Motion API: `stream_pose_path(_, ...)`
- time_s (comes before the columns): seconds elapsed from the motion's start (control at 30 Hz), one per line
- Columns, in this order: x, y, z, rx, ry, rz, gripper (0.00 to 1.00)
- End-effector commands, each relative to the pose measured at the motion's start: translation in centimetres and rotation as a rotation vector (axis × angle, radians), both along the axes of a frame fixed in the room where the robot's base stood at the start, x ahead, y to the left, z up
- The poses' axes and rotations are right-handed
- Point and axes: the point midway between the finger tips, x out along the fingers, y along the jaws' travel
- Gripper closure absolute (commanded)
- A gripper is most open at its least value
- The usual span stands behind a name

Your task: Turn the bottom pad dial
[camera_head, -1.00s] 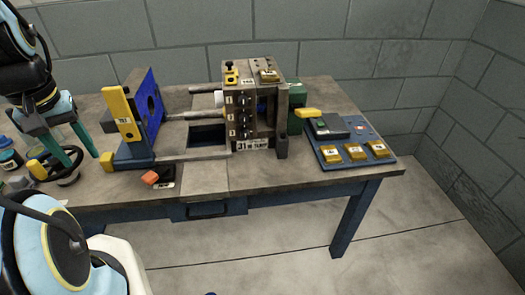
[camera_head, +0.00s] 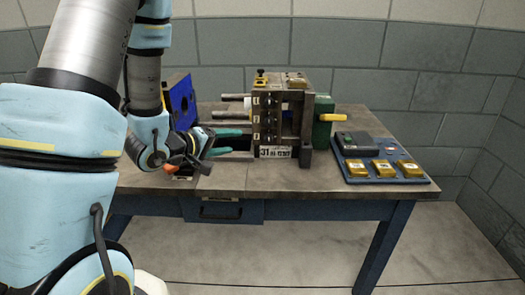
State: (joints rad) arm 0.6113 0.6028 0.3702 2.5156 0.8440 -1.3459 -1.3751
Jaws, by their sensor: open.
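The mould block (camera_head: 284,82) stands upright on the bench with a vertical column of small dark dials on its front left face. The lowest dark dial (camera_head: 271,138) sits just above the white number plate (camera_head: 275,152). Small pale labels run beside the dials, too small to read. My gripper (camera_head: 238,142) is open, its teal fingers pointing right at the height of the lower dials. The fingertips are just left of the block with nothing visible between them. I cannot tell how much depth separates them from the dial.
A blue panel with yellow blocks (camera_head: 385,168) and a dark box (camera_head: 359,146) lies at the right. A blue plate (camera_head: 180,100) stands behind my arm. Metal rods (camera_head: 222,114) run left from the block. The bench front (camera_head: 320,180) is clear.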

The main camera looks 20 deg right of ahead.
Motion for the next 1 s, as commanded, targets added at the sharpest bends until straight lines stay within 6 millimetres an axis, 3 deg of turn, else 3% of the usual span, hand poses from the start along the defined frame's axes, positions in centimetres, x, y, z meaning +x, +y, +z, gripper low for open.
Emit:
stream_pose_path(0.1, -1.2, -1.2, -0.3, -0.075, 0.047, -0.043, 0.37)
stream_pose_path(0.23, -1.3, -2.1, -0.3, -0.099, 0.061, -0.057, 0.37)
stream_pose_path(0.7, 1.6, -9.1, -2.4, -0.097, 0.060, -0.056, 0.37)
stream_pose_path(1.0, 2.4, -11.0, -2.9, -0.098, 0.059, -0.053, 0.37)
